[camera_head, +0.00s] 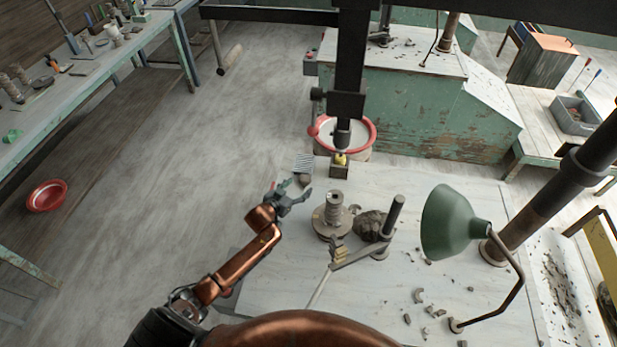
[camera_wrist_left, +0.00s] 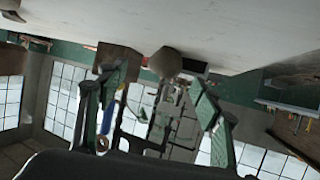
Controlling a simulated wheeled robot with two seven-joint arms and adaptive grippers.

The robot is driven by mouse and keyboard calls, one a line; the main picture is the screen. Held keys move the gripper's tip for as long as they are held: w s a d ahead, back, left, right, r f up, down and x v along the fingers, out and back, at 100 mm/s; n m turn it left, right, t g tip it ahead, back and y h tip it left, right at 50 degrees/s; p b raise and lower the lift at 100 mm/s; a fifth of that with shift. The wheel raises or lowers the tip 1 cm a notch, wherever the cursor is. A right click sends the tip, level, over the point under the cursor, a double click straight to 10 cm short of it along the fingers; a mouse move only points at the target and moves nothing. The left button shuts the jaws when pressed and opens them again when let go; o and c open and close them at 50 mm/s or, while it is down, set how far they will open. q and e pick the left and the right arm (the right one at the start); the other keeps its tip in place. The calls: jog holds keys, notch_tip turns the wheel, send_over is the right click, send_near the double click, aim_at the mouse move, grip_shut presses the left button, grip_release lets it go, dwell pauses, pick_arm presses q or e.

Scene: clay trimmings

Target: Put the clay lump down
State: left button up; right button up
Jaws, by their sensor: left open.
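A small grey-brown clay lump (camera_head: 304,180) rests at the far left edge of the pale worktable, just beyond my left gripper. My left gripper (camera_head: 293,191) is open and empty, its fingers pointing at the lump. In the left wrist view, which is upside down, the rounded lump (camera_wrist_left: 165,62) shows ahead, between the open fingers (camera_wrist_left: 158,88); I see no finger closed on it. A larger, dark, rough lump (camera_head: 370,224) sits further right, near the table's middle. My right gripper is not in view.
A stacked turned piece on a round base (camera_head: 331,222), an upright post (camera_head: 392,216) and a green lamp (camera_head: 450,222) stand on the table. Scraps litter the front right.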

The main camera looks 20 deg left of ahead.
aim_at(302, 182)
pick_arm(q)
jog(key=x, duration=0.2)
jog(key=shift+w+a, duration=0.25)
jog(key=shift+w, duration=0.2)
jog(key=x, duration=0.3)
jog(key=shift+w+f+b, duration=0.1)
jog(key=shift+w+b, duration=0.05)
jog(key=shift+b, duration=0.25)
jog(key=c, duration=1.4)
jog(key=shift+c, duration=0.5)
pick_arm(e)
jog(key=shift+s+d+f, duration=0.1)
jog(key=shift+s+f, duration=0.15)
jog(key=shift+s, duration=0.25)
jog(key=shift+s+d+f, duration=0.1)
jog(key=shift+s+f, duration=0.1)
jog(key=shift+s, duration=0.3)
